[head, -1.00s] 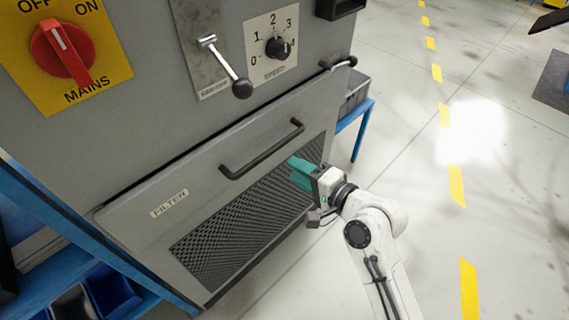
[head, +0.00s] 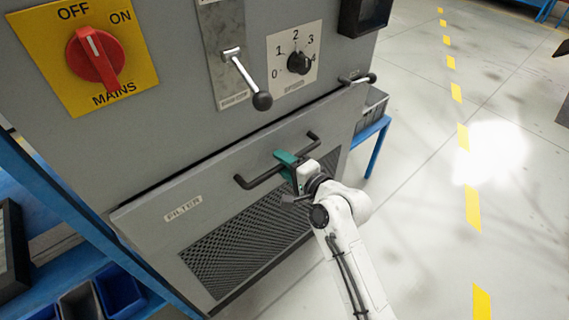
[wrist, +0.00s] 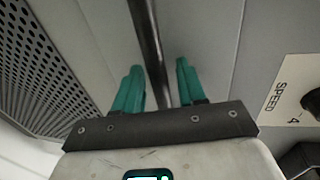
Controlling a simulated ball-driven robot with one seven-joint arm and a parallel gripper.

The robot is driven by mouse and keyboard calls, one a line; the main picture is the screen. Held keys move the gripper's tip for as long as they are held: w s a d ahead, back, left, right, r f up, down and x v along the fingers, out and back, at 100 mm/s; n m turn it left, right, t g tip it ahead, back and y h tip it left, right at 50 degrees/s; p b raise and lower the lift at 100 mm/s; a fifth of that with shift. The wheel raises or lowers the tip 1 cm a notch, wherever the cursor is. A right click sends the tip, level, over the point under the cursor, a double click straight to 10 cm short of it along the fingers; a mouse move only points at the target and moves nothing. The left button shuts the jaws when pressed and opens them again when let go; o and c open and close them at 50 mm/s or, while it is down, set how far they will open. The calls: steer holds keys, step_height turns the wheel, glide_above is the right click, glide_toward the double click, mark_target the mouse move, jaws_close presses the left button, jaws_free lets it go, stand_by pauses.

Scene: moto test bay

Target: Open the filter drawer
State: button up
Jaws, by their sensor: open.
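The filter drawer (head: 150,225) is a grey front with a FILTER label (head: 183,208) and a mesh panel (head: 245,240). Its front sits against the cabinet, a little proud of the face above. A dark bar handle (head: 262,176) crosses its upper part. My gripper (head: 285,158), with teal fingers, is at the right half of the handle. In the wrist view the handle bar (wrist: 150,50) runs between the two open fingers (wrist: 157,85), with a gap on each side. The finger tips' depth past the bar is hard to judge.
Above the drawer are a red mains switch (head: 96,56), a lever with a black knob (head: 262,100) and a speed dial (head: 299,62). A small black-ended lever (head: 357,79) is at the drawer's top right corner. Open floor (head: 420,250) lies to the right.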

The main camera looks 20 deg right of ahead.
jaws_close()
stand_by(0.3)
stand_by(0.3)
